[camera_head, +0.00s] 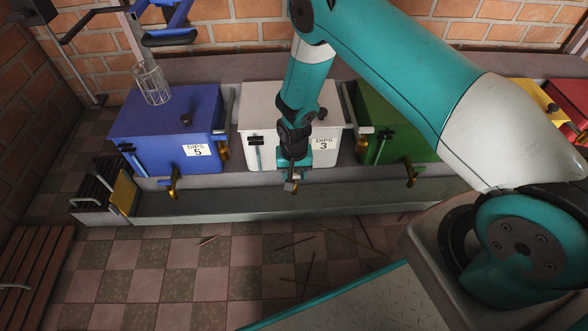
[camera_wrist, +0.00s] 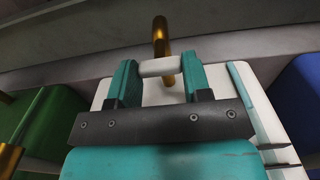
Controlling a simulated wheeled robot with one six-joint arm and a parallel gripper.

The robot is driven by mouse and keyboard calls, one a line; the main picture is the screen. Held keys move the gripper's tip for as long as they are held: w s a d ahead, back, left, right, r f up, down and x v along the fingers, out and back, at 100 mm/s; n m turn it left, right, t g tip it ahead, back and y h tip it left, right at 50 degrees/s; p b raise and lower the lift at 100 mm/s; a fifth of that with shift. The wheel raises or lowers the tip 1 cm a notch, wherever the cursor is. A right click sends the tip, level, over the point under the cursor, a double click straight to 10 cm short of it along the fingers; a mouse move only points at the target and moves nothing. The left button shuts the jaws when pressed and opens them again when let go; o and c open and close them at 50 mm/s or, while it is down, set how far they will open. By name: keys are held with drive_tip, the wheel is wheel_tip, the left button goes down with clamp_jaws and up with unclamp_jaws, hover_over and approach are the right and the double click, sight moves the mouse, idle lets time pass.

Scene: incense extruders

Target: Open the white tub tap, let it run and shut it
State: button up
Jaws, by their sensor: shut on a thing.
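The white tub (camera_head: 262,115) stands against the wall between the blue and green tubs, with a label reading DIPS 3. My gripper (camera_head: 291,184) is at the lower front of the white tub and hides most of its tap. In the wrist view my gripper (camera_wrist: 160,68) has its two teal fingers on either side of a pale tap handle (camera_wrist: 160,67), shut on it. The brass tap spout (camera_wrist: 161,40) sticks out beyond the handle. I cannot tell whether anything flows from it.
The blue tub (camera_head: 160,140) with its brass tap (camera_head: 174,182) is at left, the green tub (camera_head: 383,135) at right. A grey trough (camera_head: 230,203) runs below the taps. Thin sticks (camera_head: 295,242) lie on the tiled floor. A wire basket (camera_head: 152,84) hangs over the blue tub.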

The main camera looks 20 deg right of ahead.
sight(294, 174)
idle(0.5)
drive_tip(key=o, duration=0.9)
drive_tip(key=shift+r, duration=0.1)
wheel_tip(294, 174, up, 17)
drive_tip(key=p, duration=0.7)
drive_tip(key=shift+r+p, duration=0.15)
drive_tip(key=shift+p, duration=0.25)
